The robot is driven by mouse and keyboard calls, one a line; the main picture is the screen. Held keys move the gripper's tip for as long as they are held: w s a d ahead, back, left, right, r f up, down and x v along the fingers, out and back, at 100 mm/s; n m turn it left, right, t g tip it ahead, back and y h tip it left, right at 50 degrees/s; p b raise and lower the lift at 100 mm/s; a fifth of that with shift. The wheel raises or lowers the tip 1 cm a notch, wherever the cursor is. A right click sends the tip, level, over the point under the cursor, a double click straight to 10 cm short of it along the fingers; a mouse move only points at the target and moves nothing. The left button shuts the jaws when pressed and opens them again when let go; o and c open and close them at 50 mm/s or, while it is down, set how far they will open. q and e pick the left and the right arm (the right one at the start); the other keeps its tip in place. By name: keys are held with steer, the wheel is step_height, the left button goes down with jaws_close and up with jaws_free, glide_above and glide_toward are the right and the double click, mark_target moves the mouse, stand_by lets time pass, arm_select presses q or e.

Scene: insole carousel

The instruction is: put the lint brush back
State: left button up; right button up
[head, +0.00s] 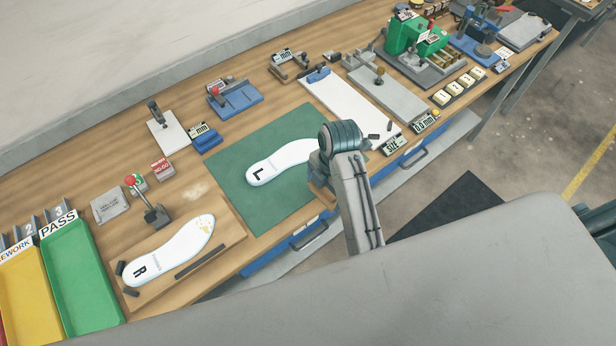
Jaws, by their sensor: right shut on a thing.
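My right gripper (319,172) is at the right part of the green mat (226,172), near the bench's front edge, mostly covered by my own wrist. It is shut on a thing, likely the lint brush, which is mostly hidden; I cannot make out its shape. The white insole marked L (272,163) lies on the mat, its right end hidden behind my wrist. The white insole marked R (165,257), with yellowish specks at its right end, lies on a wooden board (224,239) at left. My left gripper is not in view.
A green PASS tray (83,268) and a yellow REWORK tray (31,294) stand at far left. A red-knobbed lever (147,200) rises behind the R insole. A white clipboard (345,104) and a grey plate (390,97) lie right of the mat. Several small fixtures line the back.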

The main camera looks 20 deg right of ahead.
steer(key=w, duration=0.1)
steer(key=w+a, duration=0.1)
steer(key=w, duration=0.1)
steer(key=w+p, duration=0.1)
steer(key=w, duration=0.1)
steer(key=shift+w+a+f, duration=0.25)
steer(key=shift+a, duration=0.15)
steer(key=shift+w, duration=0.25)
steer(key=shift+w+a, duration=0.15)
steer(key=f, duration=0.1)
steer(key=f+p, duration=0.2)
steer(key=shift+w+a, duration=0.1)
steer(key=shift+w, duration=0.15)
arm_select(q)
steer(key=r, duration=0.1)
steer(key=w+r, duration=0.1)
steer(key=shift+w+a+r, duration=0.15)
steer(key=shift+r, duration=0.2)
arm_select(e)
steer(key=shift+f, duration=0.4)
steer(key=shift+f, duration=0.1)
steer(key=o, duration=0.6)
